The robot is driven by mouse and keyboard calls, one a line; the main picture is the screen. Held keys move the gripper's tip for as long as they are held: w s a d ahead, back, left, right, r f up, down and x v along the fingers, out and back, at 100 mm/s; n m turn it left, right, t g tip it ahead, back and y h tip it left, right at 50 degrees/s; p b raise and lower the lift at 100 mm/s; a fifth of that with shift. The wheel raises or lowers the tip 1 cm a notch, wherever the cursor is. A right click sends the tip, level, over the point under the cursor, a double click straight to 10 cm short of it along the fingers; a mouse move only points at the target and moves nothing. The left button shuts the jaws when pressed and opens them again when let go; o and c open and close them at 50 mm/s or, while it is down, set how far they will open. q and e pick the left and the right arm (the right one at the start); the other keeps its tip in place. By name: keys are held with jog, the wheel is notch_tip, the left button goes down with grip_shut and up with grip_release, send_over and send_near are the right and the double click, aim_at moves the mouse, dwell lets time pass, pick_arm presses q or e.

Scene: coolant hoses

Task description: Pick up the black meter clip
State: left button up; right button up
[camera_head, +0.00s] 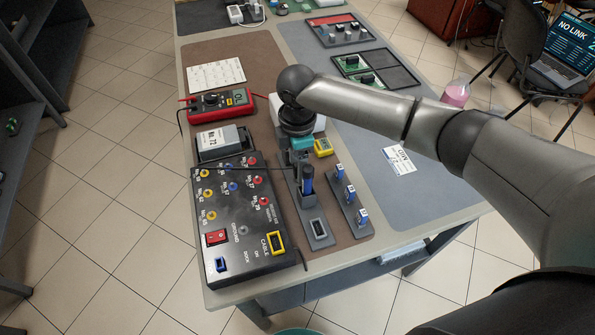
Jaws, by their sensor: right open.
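I cannot clearly make out the black meter clip. A red multimeter (217,102) lies on the brown mat, with a thin black lead curving down at its left side. Another thin dark line runs over the black panel box (240,215) towards my right gripper; I cannot tell whether it ends in a clip. My right gripper (303,168) points down between the panel box and a small rack, over a grey stand (318,228) with a blue upright piece (307,180). It is open; its fingertips are small and partly hidden. My left gripper is out of view.
A grey-lidded box (222,142) stands behind the panel box.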

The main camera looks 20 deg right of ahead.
jog(key=shift+f, duration=0.4)
jog(key=shift+c, duration=0.2)
jog(key=shift+r, duration=0.1)
grip_shut()
